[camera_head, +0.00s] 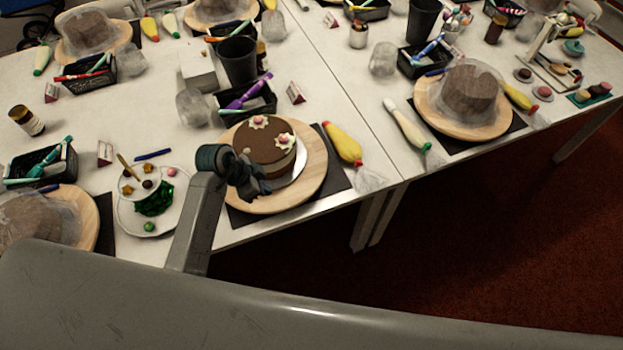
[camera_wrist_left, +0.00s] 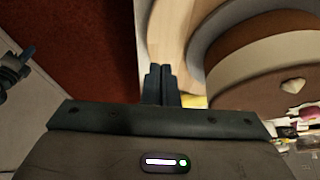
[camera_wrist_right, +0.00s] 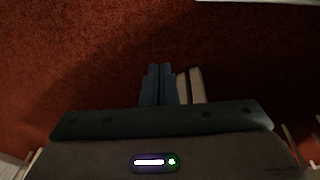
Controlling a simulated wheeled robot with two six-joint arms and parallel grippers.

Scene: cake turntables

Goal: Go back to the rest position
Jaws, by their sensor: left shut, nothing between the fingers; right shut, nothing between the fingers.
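My left gripper (camera_head: 262,186) is shut and empty. In the head view it overlaps the front left side of a decorated chocolate cake (camera_head: 266,140), which stands on a round wooden turntable (camera_head: 312,178). In the left wrist view the shut fingertips (camera_wrist_left: 160,70) show beside the cake (camera_wrist_left: 262,65) and over the turntable's edge (camera_wrist_left: 172,35). I cannot tell whether they touch anything. My right gripper (camera_wrist_right: 159,70) is shut and empty above the red floor in the right wrist view. It does not show in the head view.
A plate (camera_head: 130,222) with a small tiered stand is left of my left arm. A yellow piping bag (camera_head: 343,145) and a black tray (camera_head: 262,108) of tools lie close to the cake. Another covered cake (camera_head: 470,90) stands to the right. Red carpet (camera_head: 480,240) is open in front of the tables.

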